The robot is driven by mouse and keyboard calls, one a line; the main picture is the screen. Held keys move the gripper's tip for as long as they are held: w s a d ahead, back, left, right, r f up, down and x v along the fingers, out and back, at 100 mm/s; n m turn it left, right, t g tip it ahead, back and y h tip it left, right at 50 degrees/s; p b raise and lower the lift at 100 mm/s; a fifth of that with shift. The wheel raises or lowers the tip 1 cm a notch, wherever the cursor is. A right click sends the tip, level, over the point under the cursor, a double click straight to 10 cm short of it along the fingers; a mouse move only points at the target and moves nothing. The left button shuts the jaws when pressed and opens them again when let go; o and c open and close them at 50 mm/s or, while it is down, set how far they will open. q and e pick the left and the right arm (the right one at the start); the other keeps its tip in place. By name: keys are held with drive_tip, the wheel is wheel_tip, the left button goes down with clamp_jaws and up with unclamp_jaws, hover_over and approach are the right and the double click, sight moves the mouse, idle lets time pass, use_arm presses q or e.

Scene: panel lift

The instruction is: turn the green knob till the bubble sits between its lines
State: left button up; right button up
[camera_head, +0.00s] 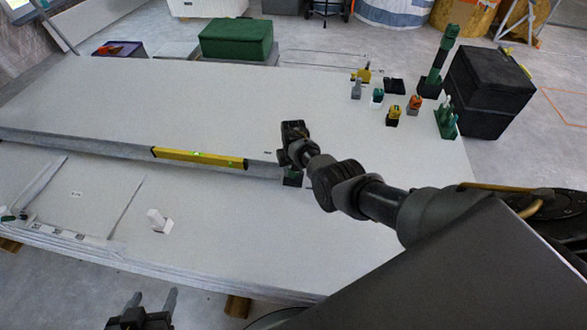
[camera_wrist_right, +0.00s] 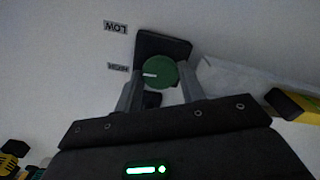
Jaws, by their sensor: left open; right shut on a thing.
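The green knob (camera_wrist_right: 160,72) shows in the right wrist view, round with a white pointer mark, on a dark base (camera_wrist_right: 163,45). My right gripper (camera_wrist_right: 160,88) has its two fingers on either side of the knob and is shut on it. In the head view my right gripper (camera_head: 292,165) hides most of the knob. A yellow spirit level (camera_head: 200,157) lies along the raised panel's front edge, with a green vial (camera_head: 198,154); the bubble is too small to place. My left gripper (camera_head: 141,312) is open and empty at the bottom of the head view.
Labels LOW (camera_wrist_right: 115,27) and HIGH (camera_wrist_right: 118,67) are beside the knob. A white block (camera_head: 158,220) stands on the lower panel. Several small tools and a dark box (camera_head: 488,85) are at the back right. A green box (camera_head: 237,40) stands behind the panel.

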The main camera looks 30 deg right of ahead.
sight(293, 172)
drive_tip(key=shift+a, duration=0.1)
idle(0.3)
drive_tip(key=o, duration=1)
drive_tip(key=shift+c, duration=0.2)
drive_tip(key=shift+r, duration=0.2)
use_arm(q)
drive_tip(key=s+a+f+n+g+y+p, duration=0.25)
drive_tip(key=s+a+f+g+p, duration=0.2)
drive_tip(key=s+a+g, duration=0.35)
use_arm(e)
wheel_tip(293, 172, up, 5)
drive_tip(key=shift+r+b, duration=0.2)
drive_tip(key=shift+b, duration=0.25)
use_arm(q)
wheel_tip(293, 172, down, 6)
drive_tip(key=d+p, duration=0.1)
drive_tip(key=p, duration=0.1)
drive_tip(key=shift+w+d+f+m+t, duration=0.15)
drive_tip(key=shift+d+f+m+t, duration=0.1)
drive_tip(key=shift+d+m+t, duration=0.1)
use_arm(e)
drive_tip(key=shift+r, duration=2.5)
use_arm(q)
drive_tip(key=shift+y, duration=0.25)
